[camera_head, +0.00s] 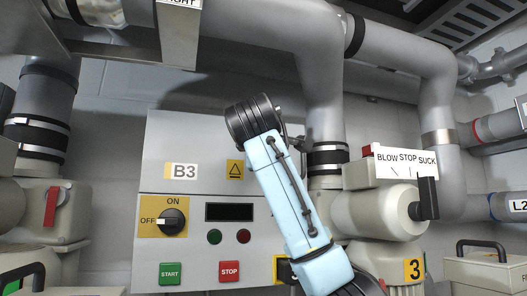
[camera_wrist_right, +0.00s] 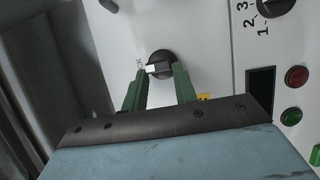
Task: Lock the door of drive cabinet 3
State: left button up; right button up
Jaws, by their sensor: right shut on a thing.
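In the right wrist view a round black knob (camera_wrist_right: 161,60) with a pale handle mark sits on a light cabinet face (camera_wrist_right: 190,25). Part of a label ending in "K" (camera_wrist_right: 139,63) stands left of the knob, and the mark points toward it. My right gripper (camera_wrist_right: 163,76) has its two green fingers on either side of the knob and is shut on it. In the head view my light blue right arm hides part of the scene and its gripper is hidden. My left gripper is not in view.
Cabinet panel B3 (camera_head: 210,185) has an ON/OFF switch (camera_head: 172,221), a START button (camera_head: 170,273) and a STOP button (camera_head: 229,271). A blower selector (camera_head: 427,198) and grey pipes stand at right. In the wrist view a red button (camera_wrist_right: 297,76) sits right of the fingers.

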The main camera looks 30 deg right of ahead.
jog(key=shift+d+r, duration=0.1)
jog(key=o, duration=1)
jog(key=b+v, duration=0.4)
jog(key=v, duration=0.9)
jog(key=shift+s+b, duration=0.15)
jog(key=shift+b, duration=0.15)
